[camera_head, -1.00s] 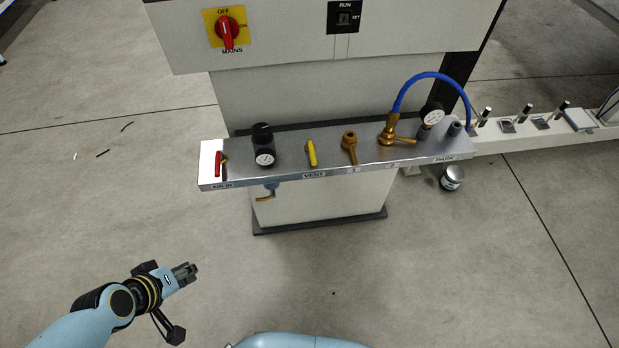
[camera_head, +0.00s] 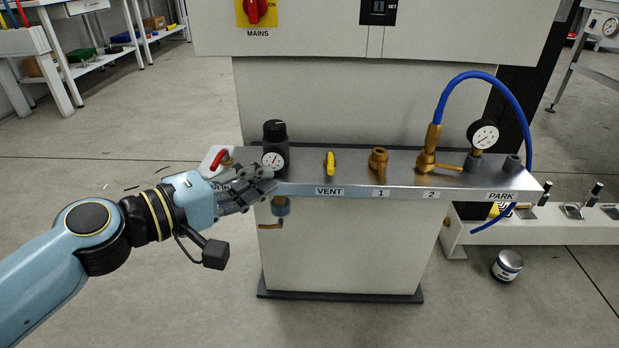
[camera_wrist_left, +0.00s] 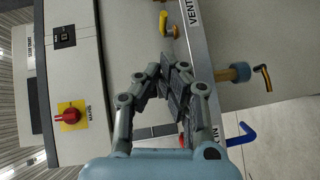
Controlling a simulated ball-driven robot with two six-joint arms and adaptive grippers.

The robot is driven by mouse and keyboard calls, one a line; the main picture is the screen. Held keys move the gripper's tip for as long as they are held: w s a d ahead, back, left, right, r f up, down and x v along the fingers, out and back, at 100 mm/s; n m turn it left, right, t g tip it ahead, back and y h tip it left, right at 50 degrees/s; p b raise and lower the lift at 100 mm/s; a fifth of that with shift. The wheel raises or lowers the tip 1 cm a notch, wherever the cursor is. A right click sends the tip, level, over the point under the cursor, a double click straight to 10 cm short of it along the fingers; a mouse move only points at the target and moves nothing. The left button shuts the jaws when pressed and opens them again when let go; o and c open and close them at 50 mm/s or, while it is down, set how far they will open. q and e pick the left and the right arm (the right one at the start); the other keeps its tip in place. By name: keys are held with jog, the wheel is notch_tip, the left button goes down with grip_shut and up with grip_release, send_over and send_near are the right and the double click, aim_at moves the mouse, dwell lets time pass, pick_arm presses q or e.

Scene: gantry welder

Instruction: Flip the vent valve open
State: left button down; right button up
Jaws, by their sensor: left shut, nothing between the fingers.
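The vent valve's yellow handle (camera_head: 330,163) stands on the grey shelf (camera_head: 408,172) above the VENT label (camera_head: 328,191). The handle also shows at the top of the left wrist view (camera_wrist_left: 163,24). My left gripper (camera_head: 268,181) is shut and empty at the shelf's front edge. It is left of the yellow handle and apart from it, by the black regulator (camera_head: 275,142) with its gauge. In the left wrist view the closed fingers (camera_wrist_left: 167,72) point up toward the handle. My right gripper is not in view.
A red lever (camera_head: 219,158) sits left of my gripper, partly hidden. Brass valve 1 (camera_head: 378,163) and valve 2 (camera_head: 427,160) with a blue hose (camera_head: 478,75) stand to the right. The space in front is clear.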

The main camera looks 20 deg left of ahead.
aim_at(331, 163)
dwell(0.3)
pick_arm(q)
jog(key=x, duration=0.8)
jog(key=shift+w+d, duration=0.2)
jog(key=shift+w, duration=0.15)
jog(key=shift+w+d+f, duration=0.1)
jog(key=shift+w+d, duration=0.2)
jog(key=shift+w, duration=0.2)
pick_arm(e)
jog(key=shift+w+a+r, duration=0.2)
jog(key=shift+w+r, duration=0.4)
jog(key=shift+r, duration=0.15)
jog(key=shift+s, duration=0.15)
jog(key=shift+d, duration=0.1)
